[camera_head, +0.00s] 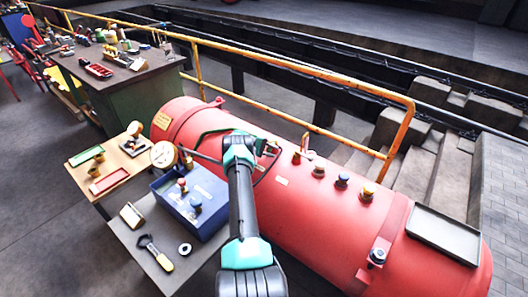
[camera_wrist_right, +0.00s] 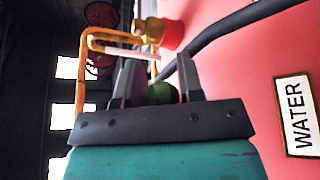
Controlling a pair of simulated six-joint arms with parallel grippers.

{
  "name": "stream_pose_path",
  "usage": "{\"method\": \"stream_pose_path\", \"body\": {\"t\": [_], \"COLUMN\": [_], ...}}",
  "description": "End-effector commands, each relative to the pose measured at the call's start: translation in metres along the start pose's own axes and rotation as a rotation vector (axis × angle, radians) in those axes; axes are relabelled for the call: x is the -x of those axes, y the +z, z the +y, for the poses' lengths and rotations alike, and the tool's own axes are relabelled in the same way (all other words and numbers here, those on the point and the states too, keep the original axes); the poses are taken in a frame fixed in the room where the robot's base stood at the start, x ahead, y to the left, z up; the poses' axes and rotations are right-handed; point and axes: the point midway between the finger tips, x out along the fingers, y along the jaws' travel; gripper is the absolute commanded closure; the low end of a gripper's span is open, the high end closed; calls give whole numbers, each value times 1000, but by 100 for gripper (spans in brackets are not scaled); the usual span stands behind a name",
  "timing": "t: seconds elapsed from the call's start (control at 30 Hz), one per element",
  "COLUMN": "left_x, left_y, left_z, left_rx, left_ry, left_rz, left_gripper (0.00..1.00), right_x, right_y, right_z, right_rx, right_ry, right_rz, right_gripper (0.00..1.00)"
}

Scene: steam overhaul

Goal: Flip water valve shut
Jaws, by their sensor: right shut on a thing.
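The red boiler (camera_head: 330,215) lies across the middle and right of the head view. My right gripper (camera_head: 262,147) reaches over its top, and its fingertips are hard to make out there. In the right wrist view, the gripper (camera_wrist_right: 160,82) is shut on a dark green knob (camera_wrist_right: 162,93), partly hidden between the fingers. I take this knob to be the water valve's handle. A white plate reading WATER (camera_wrist_right: 297,115) is on the red boiler to its right. A dark curved pipe (camera_wrist_right: 235,22) passes just beyond the fingers. My left gripper is not in view.
Several knobs, one of them blue (camera_head: 342,180), stand along the boiler's top. A yellow-orange railing (camera_head: 345,86) runs behind. A blue box (camera_head: 207,187) and a small table (camera_head: 160,277) with tools stand left of my right arm. A dark tray (camera_head: 443,236) lies at right.

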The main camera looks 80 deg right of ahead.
Motion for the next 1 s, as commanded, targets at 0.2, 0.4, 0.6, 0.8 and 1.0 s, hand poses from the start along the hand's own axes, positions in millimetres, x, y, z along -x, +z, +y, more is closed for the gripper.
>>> {"method": "stream_pose_path", "body": {"t": [0.2, 0.4, 0.6, 0.8, 1.0], "left_x": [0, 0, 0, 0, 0], "left_y": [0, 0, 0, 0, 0], "left_z": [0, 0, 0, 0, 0], "left_rx": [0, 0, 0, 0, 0], "left_ry": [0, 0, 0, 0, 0], "left_rz": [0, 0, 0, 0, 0], "left_gripper": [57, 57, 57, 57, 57], "right_x": [-2, -2, -2, -2, 7], "right_y": [-2, -2, -2, -1, 0], "right_z": [-7, -7, -5, -3, -4], "right_rx": [13, 13, 9, 5, 8], "right_ry": [-5, -4, -4, -3, 10], "right_rz": [-1, 0, 0, -2, 17], "right_gripper": [100, 63, 43, 43, 43]}}
